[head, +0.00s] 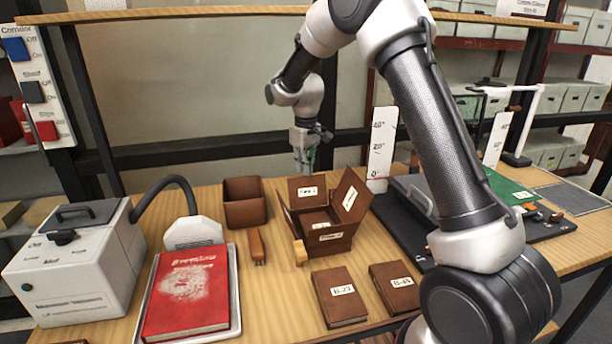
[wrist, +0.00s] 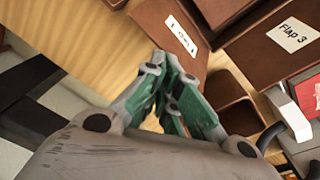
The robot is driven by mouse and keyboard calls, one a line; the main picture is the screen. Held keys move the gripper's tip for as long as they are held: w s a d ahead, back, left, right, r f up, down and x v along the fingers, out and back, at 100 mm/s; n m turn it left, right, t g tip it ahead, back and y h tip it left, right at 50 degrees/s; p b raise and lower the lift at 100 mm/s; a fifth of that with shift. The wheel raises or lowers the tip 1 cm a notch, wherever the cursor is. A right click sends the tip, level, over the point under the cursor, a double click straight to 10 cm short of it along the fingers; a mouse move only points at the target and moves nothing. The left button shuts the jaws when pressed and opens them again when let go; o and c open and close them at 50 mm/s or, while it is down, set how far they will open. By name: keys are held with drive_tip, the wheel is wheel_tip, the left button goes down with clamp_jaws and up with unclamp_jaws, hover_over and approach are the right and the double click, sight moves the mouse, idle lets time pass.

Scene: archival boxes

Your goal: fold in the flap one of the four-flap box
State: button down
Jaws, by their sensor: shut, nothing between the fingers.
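The brown four-flap box (head: 318,222) stands open on the wooden table in the head view. Its back flap (head: 296,184) stands up with a white label that seems to read Flap 1, and it also shows in the wrist view (wrist: 160,16). The right flap (head: 340,190) leans outward. The front flap (head: 330,246) carries a label too. In the wrist view a flap labelled Flap 3 (wrist: 265,42) is at upper right. My gripper (head: 304,168) is shut and empty, just behind and above the back flap. In the wrist view its fingertips (wrist: 168,62) are close to that flap; contact is unclear.
A brown open bin (head: 245,213) stands left of the box. A wooden-handled tool (head: 256,246) and small labelled boxes (head: 339,297) lie nearby. A white upright scale (head: 381,150) stands to the right. A red book (head: 188,290) and a grey machine (head: 75,260) are at left.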

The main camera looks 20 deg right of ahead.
drive_tip(key=shift+g, duration=0.6)
drive_tip(key=s+f, duration=0.3)
drive_tip(key=shift+s+f, duration=0.3)
drive_tip(key=shift+s+r, duration=0.2)
drive_tip(key=shift+s, duration=1.4)
drive_tip(key=shift+s+d+r, duration=0.15)
drive_tip(key=shift+s+r, duration=0.1)
drive_tip(key=shift+s, duration=0.4)
drive_tip(key=shift+w+f, duration=0.25)
drive_tip(key=shift+w, duration=0.25)
drive_tip(key=shift+w+f, duration=0.2)
drive_tip(key=shift+w, duration=0.25)
wheel_tip(320, 180, up, 10)
hover_over(311, 186)
drive_tip(key=a, duration=0.1)
drive_tip(key=shift+s+r, duration=0.1)
drive_tip(key=shift+r, duration=0.05)
